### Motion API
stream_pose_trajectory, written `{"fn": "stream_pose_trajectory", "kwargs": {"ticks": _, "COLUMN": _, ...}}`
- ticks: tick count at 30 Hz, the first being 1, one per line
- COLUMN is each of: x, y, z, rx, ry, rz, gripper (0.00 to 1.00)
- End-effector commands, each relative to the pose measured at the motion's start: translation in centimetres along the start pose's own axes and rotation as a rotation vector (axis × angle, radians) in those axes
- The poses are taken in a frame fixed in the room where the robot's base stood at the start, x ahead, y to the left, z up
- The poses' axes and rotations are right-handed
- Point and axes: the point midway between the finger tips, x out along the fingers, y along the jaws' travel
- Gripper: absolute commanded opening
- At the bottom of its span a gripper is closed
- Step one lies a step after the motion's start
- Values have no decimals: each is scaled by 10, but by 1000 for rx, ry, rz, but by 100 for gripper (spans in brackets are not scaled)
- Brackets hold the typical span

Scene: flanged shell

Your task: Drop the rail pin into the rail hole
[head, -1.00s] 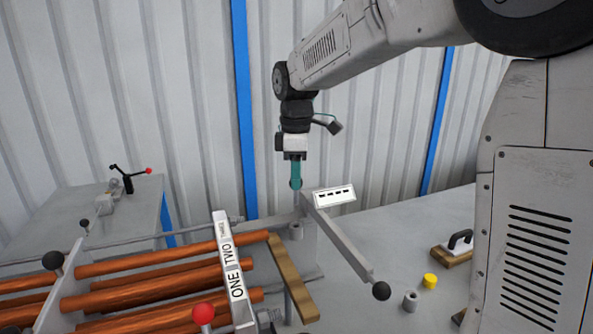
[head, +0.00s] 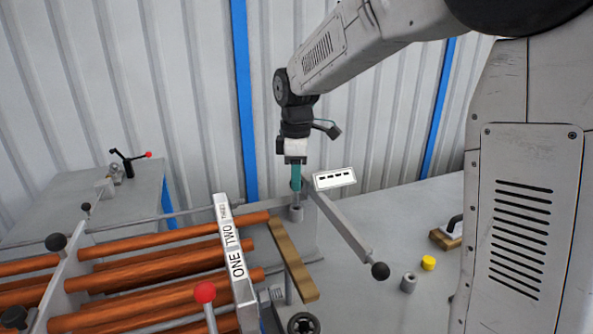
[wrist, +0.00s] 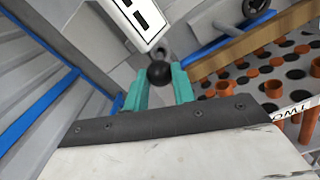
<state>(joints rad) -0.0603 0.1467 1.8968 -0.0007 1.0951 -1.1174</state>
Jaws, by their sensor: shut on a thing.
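My gripper (head: 296,189) points straight down above the rail, its teal fingers shut on the rail pin. The pin's black ball head (wrist: 158,74) shows between the fingers in the wrist view. In the head view its thin grey shaft (head: 296,200) hangs upright below the fingers and reaches the top of a grey collar (head: 296,214), which appears to hold the rail hole. The hole's mouth is hidden, so I cannot tell how far the tip is inside.
A white slotted plate (head: 334,179) stands close right of the gripper. Copper tubes (head: 150,265) and a labelled bar (head: 233,250) lie to the left, with a wooden strip (head: 292,262) in front. A grey cylinder (head: 408,283) and yellow piece (head: 428,263) lie right.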

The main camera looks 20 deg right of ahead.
Motion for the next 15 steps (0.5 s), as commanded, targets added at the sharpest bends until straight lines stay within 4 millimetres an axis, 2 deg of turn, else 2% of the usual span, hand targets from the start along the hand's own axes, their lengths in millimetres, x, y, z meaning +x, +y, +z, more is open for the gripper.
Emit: {"fn": "stream_pose_trajectory", "kwargs": {"ticks": 15, "x": 20, "y": 0, "z": 0, "rx": 0, "ry": 0, "rz": -1, "gripper": 3}}
